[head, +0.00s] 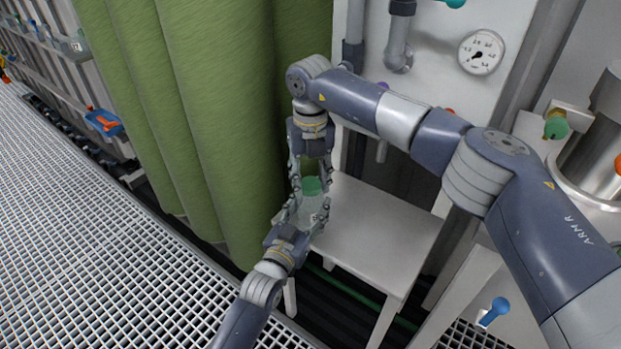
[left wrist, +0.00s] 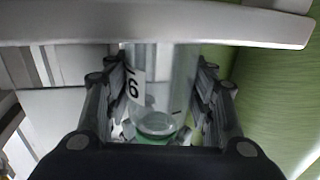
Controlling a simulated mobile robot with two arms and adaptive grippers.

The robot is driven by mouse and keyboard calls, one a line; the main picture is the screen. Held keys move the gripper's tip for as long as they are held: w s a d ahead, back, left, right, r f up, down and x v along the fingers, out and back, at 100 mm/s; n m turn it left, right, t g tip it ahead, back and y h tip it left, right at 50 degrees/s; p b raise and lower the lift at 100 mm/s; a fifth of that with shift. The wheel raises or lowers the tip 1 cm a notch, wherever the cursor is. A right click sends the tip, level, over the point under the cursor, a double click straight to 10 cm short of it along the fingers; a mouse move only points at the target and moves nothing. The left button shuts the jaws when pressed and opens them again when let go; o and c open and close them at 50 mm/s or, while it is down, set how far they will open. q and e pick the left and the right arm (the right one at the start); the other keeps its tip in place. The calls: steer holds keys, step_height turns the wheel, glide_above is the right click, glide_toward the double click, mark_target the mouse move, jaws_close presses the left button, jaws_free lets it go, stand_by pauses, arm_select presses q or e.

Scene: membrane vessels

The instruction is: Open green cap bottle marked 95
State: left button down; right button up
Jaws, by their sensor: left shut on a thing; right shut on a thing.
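A clear bottle (head: 313,207) with a green cap (head: 311,185) stands upright at the left edge of a white stool in the head view. My left gripper (head: 304,213) is shut around its body from the near side. My right gripper (head: 310,176) comes down from above and is shut on the cap. The left wrist view shows the bottle (left wrist: 158,85) upside down between the fingers, with green at its lower end. A white label (left wrist: 134,88) shows one digit like a 6, inverted; the rest of the label is hidden.
The white stool (head: 375,232) is otherwise bare. A green curtain (head: 215,110) hangs close on the left. A white panel with a gauge (head: 481,52) stands behind. A metal vessel (head: 597,140) is at the right.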

mark_target(310, 183)
steer(key=n, duration=0.5)
steer(key=shift+n, duration=0.3)
steer(key=n, duration=1)
steer(key=shift+r, duration=0.1)
steer(key=n, duration=0.5)
steer(key=shift+n, duration=0.3)
steer(key=shift+r, duration=0.2)
steer(key=shift+r, duration=0.9)
steer(key=shift+r, duration=2)
arm_select(q)
steer(key=c, duration=0.6)
jaws_free()
